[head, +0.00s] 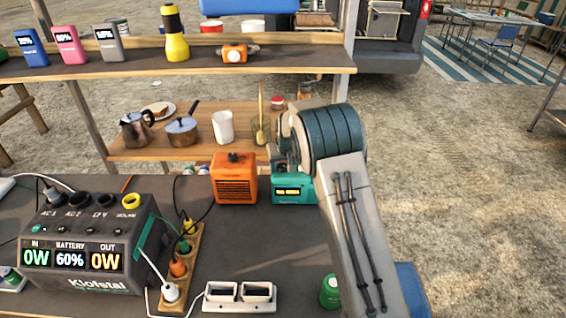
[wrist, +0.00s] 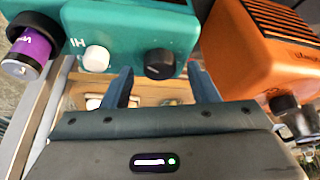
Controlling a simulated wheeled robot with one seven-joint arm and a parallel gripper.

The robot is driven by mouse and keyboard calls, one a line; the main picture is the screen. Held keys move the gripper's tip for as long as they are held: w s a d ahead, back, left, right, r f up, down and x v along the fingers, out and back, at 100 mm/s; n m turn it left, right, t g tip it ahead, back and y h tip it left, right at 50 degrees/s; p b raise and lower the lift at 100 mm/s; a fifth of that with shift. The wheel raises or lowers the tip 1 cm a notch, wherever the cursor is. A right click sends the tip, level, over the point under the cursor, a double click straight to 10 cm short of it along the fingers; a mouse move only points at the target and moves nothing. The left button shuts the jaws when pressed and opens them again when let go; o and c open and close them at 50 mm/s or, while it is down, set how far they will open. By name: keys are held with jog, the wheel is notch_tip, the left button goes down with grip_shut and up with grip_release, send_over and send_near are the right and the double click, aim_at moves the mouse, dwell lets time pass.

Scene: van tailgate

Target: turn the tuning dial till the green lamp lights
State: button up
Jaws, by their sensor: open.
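The teal radio (head: 293,190) stands on the dark table in the head view, with a small lit yellow display and part of it hidden by my arm. The wrist view shows one side of the teal radio (wrist: 125,25) with a white knob (wrist: 96,59) and a black knob (wrist: 159,63). I cannot tell for certain which is the tuning dial. No lit green lamp shows on the radio.
An orange box with a grille (head: 236,184) stands close to the radio's left; it is at right in the wrist view (wrist: 265,45). A purple can (wrist: 32,50) is near the radio. A power station (head: 85,225) and plug strip (head: 185,265) are left.

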jog(key=shift+w+f, duration=0.1)
jog(key=shift+f, duration=0.2)
jog(key=c, duration=1)
jog(key=shift+a+m, duration=0.1)
jog(key=shift+m, duration=0.2)
jog(key=shift+f+m+h+b, duration=0.1)
jog(key=shift+m+h+b, duration=0.35)
jog(key=shift+m, duration=0.15)
jog(key=shift+m+h, duration=0.45)
jog(key=shift+m, duration=0.85)
